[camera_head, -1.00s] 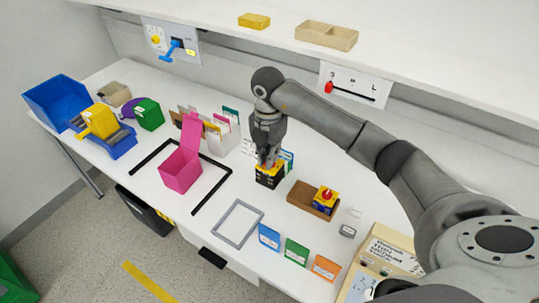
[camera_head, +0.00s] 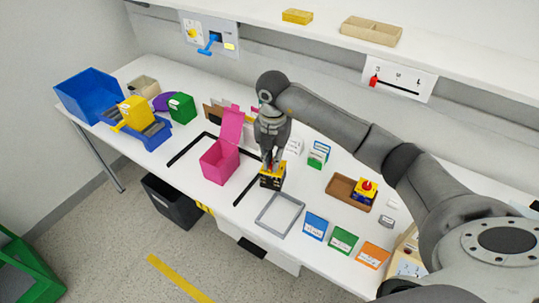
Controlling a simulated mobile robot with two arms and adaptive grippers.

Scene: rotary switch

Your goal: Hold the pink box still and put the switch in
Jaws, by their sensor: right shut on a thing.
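The pink box (camera_head: 219,163) stands on the white table with its lid raised at the back, inside a black taped outline. My right gripper (camera_head: 269,166) points down, shut on a black-and-yellow switch (camera_head: 271,182). The switch is just right of the pink box, apart from it in the picture; whether it touches the table I cannot tell. Another yellow switch with a red knob (camera_head: 367,189) sits in a brown tray (camera_head: 341,188) farther right. My left gripper is not in view, and no gripper touches the pink box.
A grey frame (camera_head: 279,215) lies in front of the held switch. Blue bins (camera_head: 88,97) and a green box (camera_head: 181,107) are at the left. A shelf overhangs the back.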

